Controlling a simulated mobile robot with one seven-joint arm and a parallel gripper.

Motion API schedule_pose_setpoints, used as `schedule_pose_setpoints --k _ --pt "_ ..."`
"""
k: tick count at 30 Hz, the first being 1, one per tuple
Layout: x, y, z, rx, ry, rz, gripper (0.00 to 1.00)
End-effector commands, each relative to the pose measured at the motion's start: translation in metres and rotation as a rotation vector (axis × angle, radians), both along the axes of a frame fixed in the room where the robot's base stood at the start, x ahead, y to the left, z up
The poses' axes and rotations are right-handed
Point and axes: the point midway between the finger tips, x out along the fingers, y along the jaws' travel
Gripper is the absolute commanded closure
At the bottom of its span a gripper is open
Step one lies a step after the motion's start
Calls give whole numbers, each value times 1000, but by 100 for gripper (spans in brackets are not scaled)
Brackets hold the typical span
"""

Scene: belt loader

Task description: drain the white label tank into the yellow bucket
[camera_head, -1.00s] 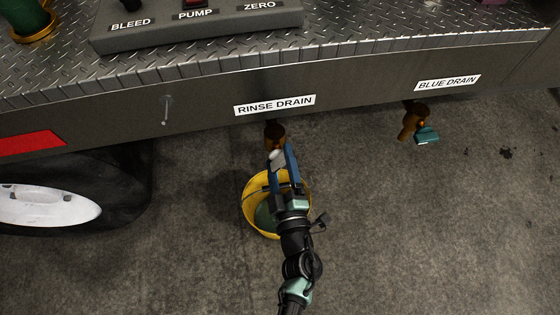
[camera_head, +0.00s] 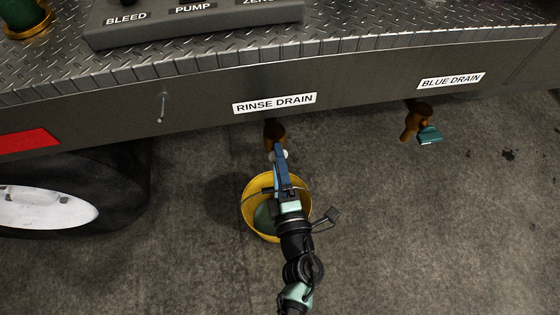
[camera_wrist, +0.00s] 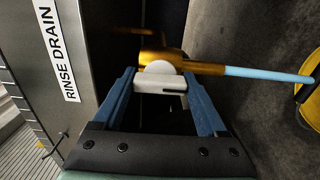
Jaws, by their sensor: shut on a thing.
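The brass drain valve (camera_head: 275,133) hangs under the vehicle's edge below the white RINSE DRAIN label (camera_head: 274,103). In the wrist view, its white handle (camera_wrist: 160,82) sits between the blue fingers of my gripper (camera_wrist: 160,86), which is shut on it. A light blue stream (camera_wrist: 265,74) runs from the valve's spout toward the yellow bucket (camera_wrist: 306,104). In the head view, my gripper (camera_head: 280,156) is at the valve, above the yellow bucket (camera_head: 248,198). The bucket stands upright on the floor, partly covered by my arm, with greenish liquid visible inside. No tank labelled white shows.
A second brass valve (camera_head: 416,122) with a teal handle (camera_head: 429,135) hangs at right under the BLUE DRAIN label (camera_head: 451,81). A black wheel (camera_head: 110,190) is at left. A grey control box (camera_head: 200,22) sits on the deck. The floor right of the bucket is clear.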

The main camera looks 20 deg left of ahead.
Motion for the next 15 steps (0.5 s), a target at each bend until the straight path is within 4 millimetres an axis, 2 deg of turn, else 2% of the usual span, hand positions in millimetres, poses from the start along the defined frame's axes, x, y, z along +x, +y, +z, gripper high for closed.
schedule_pose_setpoints --k 12,13,15 --pt "-1 0 -1 -14 -6 0 80" --pt "-1 0 -1 -13 -5 0 20" --pt "0 -1 -1 -12 -5 0 7"
